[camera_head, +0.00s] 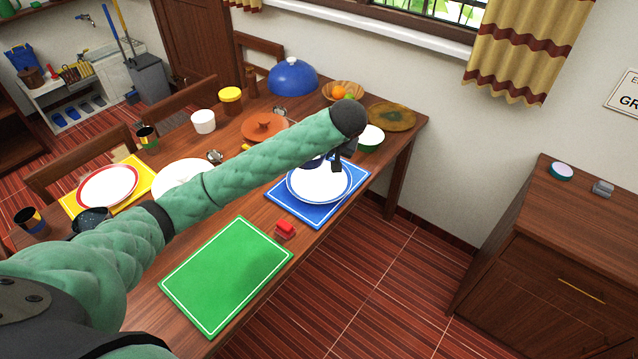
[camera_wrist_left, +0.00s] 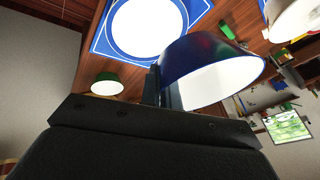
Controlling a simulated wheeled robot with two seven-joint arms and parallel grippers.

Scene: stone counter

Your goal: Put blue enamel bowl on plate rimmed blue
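The blue enamel bowl (camera_wrist_left: 207,52), dark blue outside and white inside, is held at its wall by my left gripper (camera_wrist_left: 163,88). In the head view the bowl (camera_head: 312,162) is a small dark-blue patch, mostly hidden behind my left arm. My left gripper (camera_head: 337,163) points down there, over the far part of the blue-rimmed plate (camera_head: 320,187). That white plate lies on a blue mat and also fills the top of the wrist view (camera_wrist_left: 145,25). The bowl looks raised above the plate; the exact gap is unclear. My right gripper is not in view.
A green-and-white bowl (camera_head: 370,138) stands just behind the blue mat (camera_head: 283,208). A red block (camera_head: 285,229) lies between the blue mat and an empty green mat (camera_head: 226,275). A blue dome (camera_head: 292,77) and fruit bowl (camera_head: 343,92) stand farther back.

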